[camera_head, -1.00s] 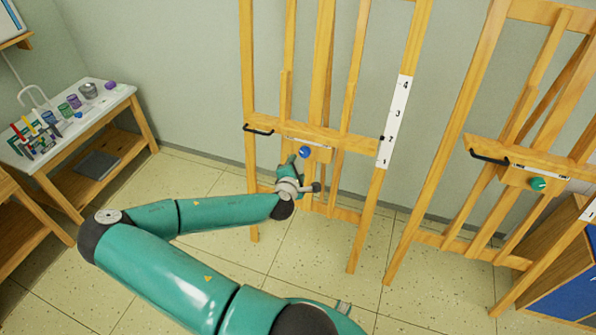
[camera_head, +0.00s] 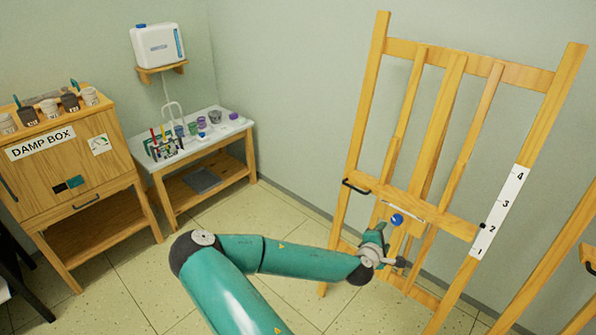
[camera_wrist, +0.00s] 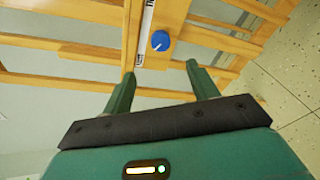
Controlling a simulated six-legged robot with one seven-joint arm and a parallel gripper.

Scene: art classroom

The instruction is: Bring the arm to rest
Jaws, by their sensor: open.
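My green arm reaches out from the bottom of the head view, bent at the elbow. My gripper (camera_head: 384,240) is at its end, in front of the lower part of a wooden easel (camera_head: 440,130). In the wrist view my gripper (camera_wrist: 160,80) has its two fingers apart with nothing between them. A blue knob (camera_head: 397,220) on the easel is just past the fingertips; it also shows in the wrist view (camera_wrist: 161,40). I cannot tell the exact gap between the fingers and the easel.
A second easel (camera_head: 588,262) stands at the right edge. A white-topped table (camera_head: 215,140) with jars stands at the back left, beside a wooden damp box cabinet (camera_head: 95,165). A white tank (camera_head: 157,46) sits on a wall shelf. Tiled floor (camera_head: 285,215) is clear between table and easel.

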